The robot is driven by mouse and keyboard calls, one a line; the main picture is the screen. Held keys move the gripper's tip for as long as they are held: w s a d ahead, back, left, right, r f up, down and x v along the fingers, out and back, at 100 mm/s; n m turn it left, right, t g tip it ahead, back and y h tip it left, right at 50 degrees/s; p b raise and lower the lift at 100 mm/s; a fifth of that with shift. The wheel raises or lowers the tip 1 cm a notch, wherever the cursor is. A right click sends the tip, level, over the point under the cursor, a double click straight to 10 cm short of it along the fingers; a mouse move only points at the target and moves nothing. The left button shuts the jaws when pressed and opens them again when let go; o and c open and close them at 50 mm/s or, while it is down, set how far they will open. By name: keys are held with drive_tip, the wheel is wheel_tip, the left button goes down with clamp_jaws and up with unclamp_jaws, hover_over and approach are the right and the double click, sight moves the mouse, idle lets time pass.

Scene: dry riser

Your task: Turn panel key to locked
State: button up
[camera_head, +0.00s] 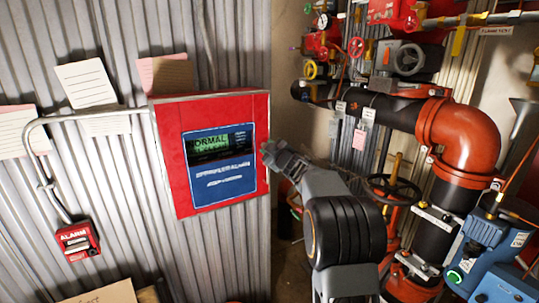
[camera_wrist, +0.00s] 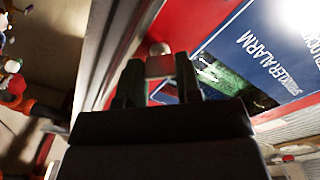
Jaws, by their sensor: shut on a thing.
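The red alarm panel (camera_head: 172,150) hangs on the corrugated wall. Its green display (camera_head: 208,144) reads NORMAL above a blue sprinkler alarm label. My gripper (camera_head: 268,152) is at the panel's right edge in the head view. In the wrist view, my gripper (camera_wrist: 160,78) has its two dark fingers on either side of a small pale piece (camera_wrist: 160,65), which appears to be the panel key, and is shut on it. A small rounded grey end (camera_wrist: 160,48) shows just beyond the fingertips. The key's slot and its turn position cannot be made out.
A red ALARM box (camera_head: 77,241) with a grey conduit is at lower left. Paper notes are on the wall. To the right stand a large orange pipe elbow (camera_head: 460,135), a dark handwheel (camera_head: 392,190) and a blue device (camera_head: 475,250), close to my arm.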

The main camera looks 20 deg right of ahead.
drive_tip(key=shift+n+b, duration=2.25)
drive_tip(key=shift+n, duration=2.55)
drive_tip(key=o, duration=0.9)
drive_tip(key=s, duration=0.4)
drive_tip(key=s+d+b, duration=0.1)
drive_tip(key=s, duration=0.4)
drive_tip(key=s+b, duration=0.1)
drive_tip(key=s, duration=0.3)
drive_tip(key=shift+s+d, duration=0.3)
drive_tip(key=shift+s, duration=0.05)
